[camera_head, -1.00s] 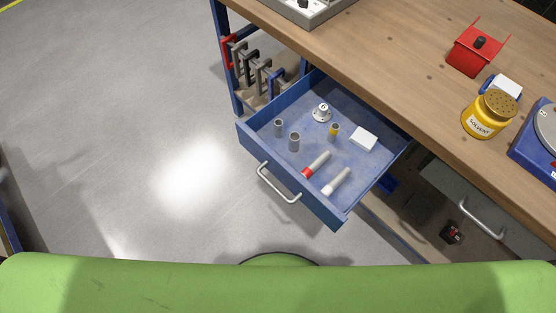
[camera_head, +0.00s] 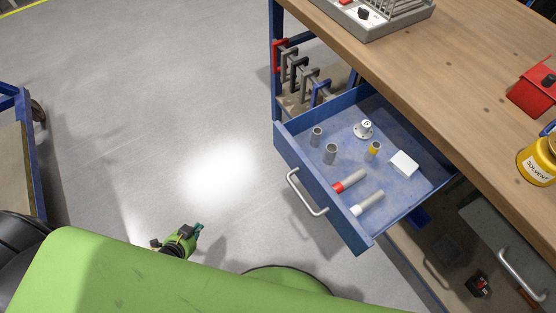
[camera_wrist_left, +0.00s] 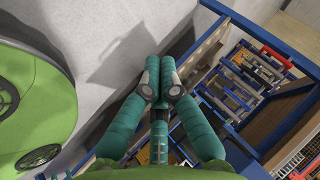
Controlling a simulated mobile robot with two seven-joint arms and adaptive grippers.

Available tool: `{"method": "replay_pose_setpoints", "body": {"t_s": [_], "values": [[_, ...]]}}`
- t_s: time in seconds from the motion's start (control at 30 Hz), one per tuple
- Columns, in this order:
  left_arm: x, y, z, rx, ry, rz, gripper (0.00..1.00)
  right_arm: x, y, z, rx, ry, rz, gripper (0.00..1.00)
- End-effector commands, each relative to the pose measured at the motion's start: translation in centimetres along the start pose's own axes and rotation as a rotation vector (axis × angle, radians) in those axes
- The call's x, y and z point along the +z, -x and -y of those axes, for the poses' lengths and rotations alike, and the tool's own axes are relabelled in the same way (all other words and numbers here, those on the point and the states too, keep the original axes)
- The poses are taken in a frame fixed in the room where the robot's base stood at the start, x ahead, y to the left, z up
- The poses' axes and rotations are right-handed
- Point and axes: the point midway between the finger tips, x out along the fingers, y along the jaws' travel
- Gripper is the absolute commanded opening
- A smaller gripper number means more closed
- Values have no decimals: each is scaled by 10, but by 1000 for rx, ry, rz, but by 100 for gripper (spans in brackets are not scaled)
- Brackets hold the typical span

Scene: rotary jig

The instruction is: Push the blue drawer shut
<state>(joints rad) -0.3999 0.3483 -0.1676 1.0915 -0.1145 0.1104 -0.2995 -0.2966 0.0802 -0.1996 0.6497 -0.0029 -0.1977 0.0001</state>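The blue drawer (camera_head: 315,199) stands pulled out of the workbench in the head view, with a silver bar handle (camera_head: 306,194) on its front. Inside lie grey cylinders (camera_head: 331,153), a yellow-banded cylinder (camera_head: 375,150), a white flanged part (camera_head: 363,129), a white block (camera_head: 404,164), and red-ended and white-ended rods (camera_head: 350,181). My left gripper (camera_head: 197,229) is low at the left of the drawer front, clear of it. In the left wrist view its teal fingers (camera_wrist_left: 160,76) are together with nothing seen between them. My right gripper is not in view.
Clamps (camera_head: 300,73) hang beside the drawer under the wooden benchtop (camera_head: 440,75). A yellow solvent jar (camera_head: 540,160) and a red holder (camera_head: 535,95) stand on top. A grey drawer (camera_head: 505,240) is at the lower right. The floor left of the drawer is clear.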

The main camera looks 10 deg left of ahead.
Motion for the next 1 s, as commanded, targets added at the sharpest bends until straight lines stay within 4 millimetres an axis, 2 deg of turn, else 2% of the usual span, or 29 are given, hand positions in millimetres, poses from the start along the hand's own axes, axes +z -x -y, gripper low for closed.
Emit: {"method": "replay_pose_setpoints", "body": {"t_s": [0.03, 0.1, 0.17, 0.2, 0.3, 0.4, 0.5, 0.6, 0.77, 1.0], "values": [[-24, -5, 32, -63, -145, -128, 0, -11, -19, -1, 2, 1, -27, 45], [-70, 6, 68, -145, -342, -301, 0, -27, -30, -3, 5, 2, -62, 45], [-111, 22, 87, -212, -504, -447, 0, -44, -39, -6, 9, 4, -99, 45], [-136, 35, 95, -253, -604, -537, 0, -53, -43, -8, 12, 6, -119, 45], [-190, 72, 101, -342, -809, -737, 0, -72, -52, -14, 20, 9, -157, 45], [-224, 103, 97, -406, -943, -882, 0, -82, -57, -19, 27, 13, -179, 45], [-242, 122, 93, -443, -1012, -963, 0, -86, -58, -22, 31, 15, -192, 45], [-252, 128, 92, -457, -1033, -990, 0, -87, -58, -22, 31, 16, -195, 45], [-270, 118, 90, -461, -1033, -992, 0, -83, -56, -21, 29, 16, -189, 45], [-312, 93, 86, -461, -1030, -991, 0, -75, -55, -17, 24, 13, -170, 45]]}}
